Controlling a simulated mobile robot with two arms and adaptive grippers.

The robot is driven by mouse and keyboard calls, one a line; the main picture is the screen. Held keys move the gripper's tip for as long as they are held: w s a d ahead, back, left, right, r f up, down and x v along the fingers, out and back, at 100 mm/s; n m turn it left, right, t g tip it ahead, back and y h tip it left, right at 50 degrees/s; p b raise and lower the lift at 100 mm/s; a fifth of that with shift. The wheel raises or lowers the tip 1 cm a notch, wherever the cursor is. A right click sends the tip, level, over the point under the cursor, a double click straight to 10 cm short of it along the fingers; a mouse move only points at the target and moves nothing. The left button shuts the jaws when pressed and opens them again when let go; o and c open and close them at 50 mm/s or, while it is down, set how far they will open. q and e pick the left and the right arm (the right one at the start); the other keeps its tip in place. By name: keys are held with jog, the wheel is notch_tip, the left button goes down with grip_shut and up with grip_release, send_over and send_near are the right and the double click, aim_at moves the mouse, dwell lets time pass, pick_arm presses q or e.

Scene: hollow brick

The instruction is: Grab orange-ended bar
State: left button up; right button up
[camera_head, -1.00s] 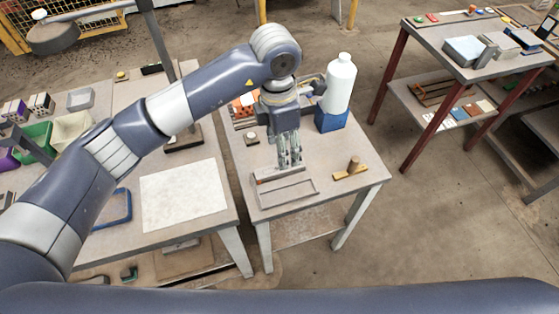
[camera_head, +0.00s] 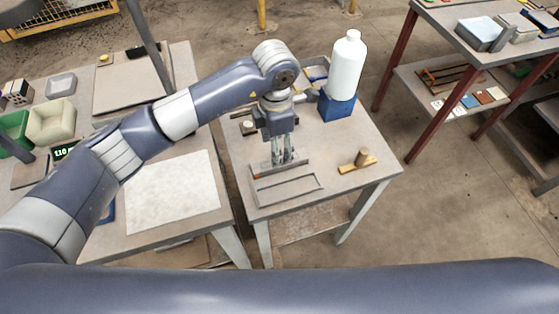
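A long thin bar (camera_head: 264,173) with an orange-red end lies along the far side of a shallow grey tray (camera_head: 290,200) on the middle table. The orange end is at the bar's left. My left gripper (camera_head: 283,162) points straight down, with its fingertips at the middle of the bar. The fingers look close together and hide part of the bar. I cannot tell whether they grip it. My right gripper is not in view.
A white bottle (camera_head: 346,66) stands on a blue block (camera_head: 336,106) behind the gripper, to the right. A wooden piece with a peg (camera_head: 357,162) lies right of the tray. A pale sheet (camera_head: 172,192) covers part of the left table.

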pick_arm(q)
jog(key=f+p, duration=0.1)
jog(key=f, duration=0.1)
jog(key=f+p, duration=0.1)
jog(key=f, duration=0.2)
jog(key=shift+s+d, duration=0.1)
jog(key=shift+s, duration=0.1)
jog(key=shift+f, duration=0.4)
jog(key=shift+w, duration=0.1)
jog(key=shift+c, duration=0.3)
grip_shut()
